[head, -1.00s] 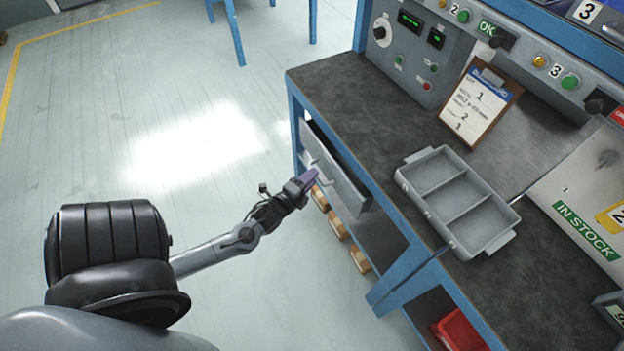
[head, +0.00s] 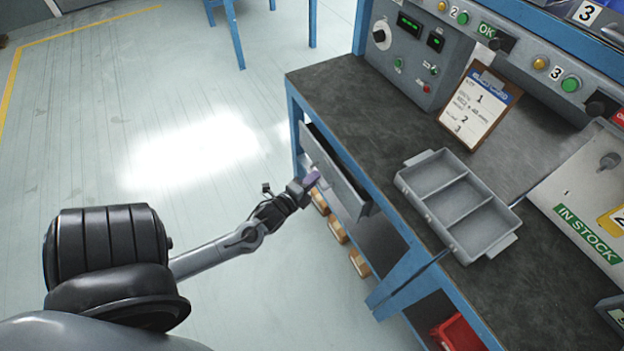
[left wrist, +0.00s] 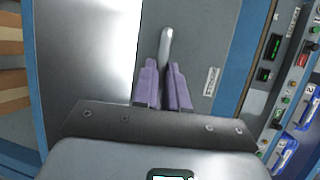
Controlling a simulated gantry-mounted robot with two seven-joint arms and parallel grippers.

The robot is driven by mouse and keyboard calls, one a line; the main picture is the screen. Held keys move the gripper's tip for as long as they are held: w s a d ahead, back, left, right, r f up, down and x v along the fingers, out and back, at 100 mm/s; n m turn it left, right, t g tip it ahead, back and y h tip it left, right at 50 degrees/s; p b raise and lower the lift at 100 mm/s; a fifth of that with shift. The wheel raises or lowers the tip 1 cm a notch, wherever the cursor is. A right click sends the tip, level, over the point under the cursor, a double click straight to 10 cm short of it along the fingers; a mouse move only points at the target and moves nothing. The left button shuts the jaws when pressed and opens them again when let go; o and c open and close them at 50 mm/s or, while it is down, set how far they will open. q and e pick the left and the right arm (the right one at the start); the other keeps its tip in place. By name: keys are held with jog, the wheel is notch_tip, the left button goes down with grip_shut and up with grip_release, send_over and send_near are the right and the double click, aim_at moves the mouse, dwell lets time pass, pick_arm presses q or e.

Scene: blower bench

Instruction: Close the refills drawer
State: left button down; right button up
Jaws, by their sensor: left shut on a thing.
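The grey refills drawer (head: 343,188) sits under the bench top at its left end and stands partly out, with a dark gap showing behind its front. My left gripper (head: 312,179), with purple fingers, is at the drawer front and shut on its handle. In the left wrist view, the pale bar handle (left wrist: 166,47) runs between the two purple fingertips (left wrist: 164,75). A small label, too small to read, is on the drawer front beside it. The drawer's inside is mostly hidden. My right gripper is not in view.
The bench top (head: 335,90) holds a grey three-compartment tray (head: 455,200) and a clipboard (head: 480,108). Several cardboard boxes (head: 337,230) stand on the shelf below the drawer. A red bin (head: 458,333) is lower right. The floor left of the bench is clear.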

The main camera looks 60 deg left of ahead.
aim_at(325, 173)
pick_arm(q)
jog(key=w+p, duration=0.1)
jog(key=w, duration=0.2)
jog(key=shift+w, duration=0.3)
jog(key=shift+s+f, duration=0.1)
jog(key=c, duration=1.6)
grip_release()
jog(key=o, duration=0.4)
jog(key=shift+w, duration=0.25)
jog(key=shift+o, duration=0.2)
jog(key=shift+s, duration=0.1)
